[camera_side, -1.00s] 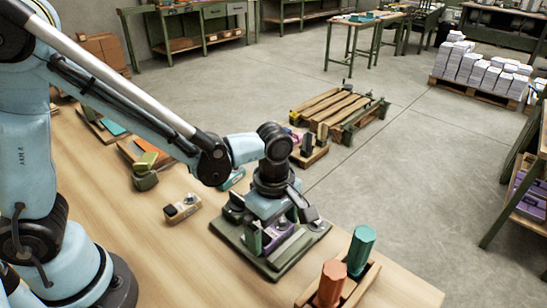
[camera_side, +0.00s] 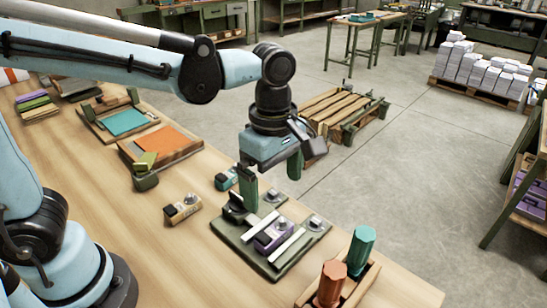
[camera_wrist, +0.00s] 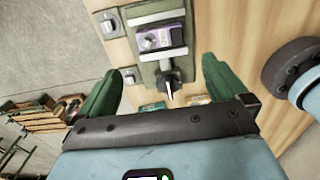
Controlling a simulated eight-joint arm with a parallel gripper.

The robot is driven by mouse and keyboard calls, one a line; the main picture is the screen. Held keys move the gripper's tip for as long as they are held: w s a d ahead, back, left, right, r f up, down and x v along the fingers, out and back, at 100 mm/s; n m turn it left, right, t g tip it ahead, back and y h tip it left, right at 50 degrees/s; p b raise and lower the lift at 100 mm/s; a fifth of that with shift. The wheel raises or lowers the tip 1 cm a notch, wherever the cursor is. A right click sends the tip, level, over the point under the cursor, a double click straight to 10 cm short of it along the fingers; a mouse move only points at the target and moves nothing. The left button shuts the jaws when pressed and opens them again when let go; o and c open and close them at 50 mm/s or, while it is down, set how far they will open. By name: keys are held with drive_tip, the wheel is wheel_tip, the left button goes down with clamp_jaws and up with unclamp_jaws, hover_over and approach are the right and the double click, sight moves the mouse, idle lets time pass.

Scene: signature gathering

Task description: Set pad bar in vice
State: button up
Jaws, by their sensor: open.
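A purple pad bar (camera_side: 275,234) with a grey knob on top sits in the green vice (camera_side: 288,262), between two pale strips. In the wrist view the purple pad bar (camera_wrist: 161,38) also lies between pale strips on the green vice (camera_wrist: 147,72), with a dark screw handle at its near end. My gripper (camera_side: 272,182) is open and empty above the vice, clear of the pad bar. In the wrist view the green fingers of my gripper (camera_wrist: 160,68) are spread wide on either side of the vice.
A tan block (camera_side: 183,208) and a teal block (camera_side: 226,180) lie left of the vice. A wooden holder (camera_side: 368,281) with orange (camera_side: 331,284) and green (camera_side: 360,251) handles stands at the right. Orange and teal trays lie farther left.

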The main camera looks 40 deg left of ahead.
drive_tip(key=s+a+m+t, duration=0.3)
drive_tip(key=a+m+t, duration=0.4)
drive_tip(key=a+m, duration=0.6)
drive_tip(key=shift+a+f+m, duration=0.2)
drive_tip(key=shift+a+m, duration=0.2)
drive_tip(key=shift+m, duration=2)
